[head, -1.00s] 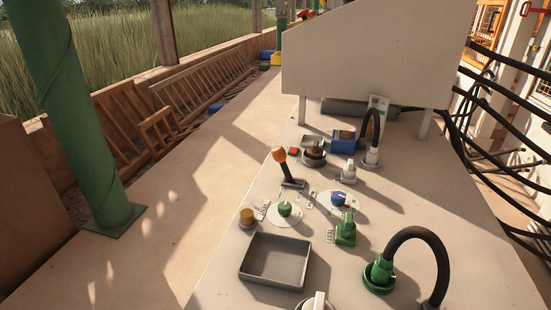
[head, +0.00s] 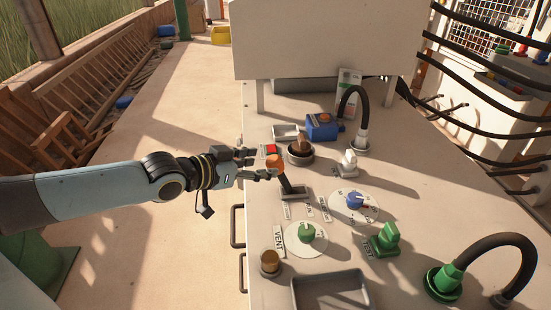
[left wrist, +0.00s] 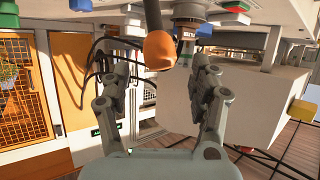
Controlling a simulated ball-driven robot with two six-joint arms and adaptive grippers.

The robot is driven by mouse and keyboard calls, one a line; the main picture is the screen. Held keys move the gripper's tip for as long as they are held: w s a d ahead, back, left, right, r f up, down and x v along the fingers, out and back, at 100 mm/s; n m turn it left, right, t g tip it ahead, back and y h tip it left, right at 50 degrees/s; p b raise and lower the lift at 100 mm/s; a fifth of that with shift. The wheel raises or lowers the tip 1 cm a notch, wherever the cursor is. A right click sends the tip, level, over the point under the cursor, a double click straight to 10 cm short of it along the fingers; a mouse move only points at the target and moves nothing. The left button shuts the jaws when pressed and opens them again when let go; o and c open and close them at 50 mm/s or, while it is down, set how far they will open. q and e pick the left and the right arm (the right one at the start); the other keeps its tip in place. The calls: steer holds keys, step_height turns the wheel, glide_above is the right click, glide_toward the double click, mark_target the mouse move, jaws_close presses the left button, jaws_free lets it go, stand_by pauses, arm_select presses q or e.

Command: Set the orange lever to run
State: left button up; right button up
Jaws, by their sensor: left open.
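The orange lever (head: 276,166) stands on the console with a black shaft in a slotted base, its knob leaning up and to the left in the head view. Small label plates lie beside its base, too small to read surely. My left gripper (head: 258,165) has come in from the left, with its fingers right beside the knob. In the left wrist view the orange knob (left wrist: 160,49) hangs ahead of the gripper (left wrist: 163,80), between the two spread fingers. The fingers are open, and no firm hold on the knob shows. My right gripper is not in view.
Close to the lever are a red button (head: 269,149), a brown knob (head: 300,149), a green dial knob (head: 305,232) and a blue dial knob (head: 355,201). A grey tray (head: 296,283) is nearer.

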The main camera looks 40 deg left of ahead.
mark_target(268, 165)
arm_select(q)
steer(key=b+x, duration=0.1)
steer(key=x, duration=0.1)
steer(key=b+x, duration=0.1)
steer(key=x, duration=0.1)
steer(key=shift+w+f+b, duration=0.15)
steer(key=shift+f+b, duration=0.15)
steer(key=shift+b, duration=0.05)
steer(key=shift+w+f+b, duration=0.1)
steer(key=shift+w+b, duration=0.2)
steer(key=shift+w, duration=0.35)
jaws_close()
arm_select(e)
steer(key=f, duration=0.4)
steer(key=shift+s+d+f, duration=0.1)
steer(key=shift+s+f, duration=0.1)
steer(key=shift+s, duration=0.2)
